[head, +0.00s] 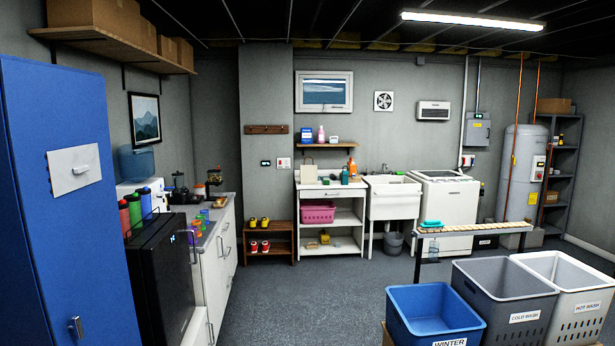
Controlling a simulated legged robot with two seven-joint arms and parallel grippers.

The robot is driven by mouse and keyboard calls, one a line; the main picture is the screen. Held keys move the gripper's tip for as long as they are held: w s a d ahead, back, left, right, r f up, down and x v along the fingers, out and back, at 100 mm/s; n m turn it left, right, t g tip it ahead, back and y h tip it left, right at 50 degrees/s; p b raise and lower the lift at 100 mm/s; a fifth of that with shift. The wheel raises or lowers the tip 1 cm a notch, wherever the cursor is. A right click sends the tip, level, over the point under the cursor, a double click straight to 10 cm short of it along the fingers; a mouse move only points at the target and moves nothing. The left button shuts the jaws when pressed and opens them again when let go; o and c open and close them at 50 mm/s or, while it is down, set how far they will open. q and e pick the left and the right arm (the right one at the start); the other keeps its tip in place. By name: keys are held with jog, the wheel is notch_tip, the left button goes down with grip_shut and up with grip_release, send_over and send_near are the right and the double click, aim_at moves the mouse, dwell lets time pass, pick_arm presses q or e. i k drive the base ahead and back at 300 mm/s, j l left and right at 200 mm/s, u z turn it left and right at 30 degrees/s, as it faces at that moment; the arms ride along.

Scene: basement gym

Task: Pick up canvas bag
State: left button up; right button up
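A small beige bag-like item (309,173), which looks like the canvas bag, stands upright on the top of the white shelf unit (333,220) by the back wall. A thin handle seems to rise above it, but it is small at this distance. Neither of my grippers shows in the head view.
A pink basket (318,212) sits on the unit's middle shelf. A shoe rack (268,243) stands left of the unit and a utility sink (393,200) right of it. Blue (433,314), grey (503,292) and white (566,281) bins fill the front right. Grey floor (315,295) ahead is clear.

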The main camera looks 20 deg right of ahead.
aim_at(309, 173)
jog(key=i+l+z, duration=0.35)
jog(key=i, duration=0.9)
jog(key=i+l+z, duration=0.1)
jog(key=i+z, duration=0.25)
jog(key=i, duration=3.35)
jog(key=i+l, duration=0.15)
jog(key=i, duration=2.25)
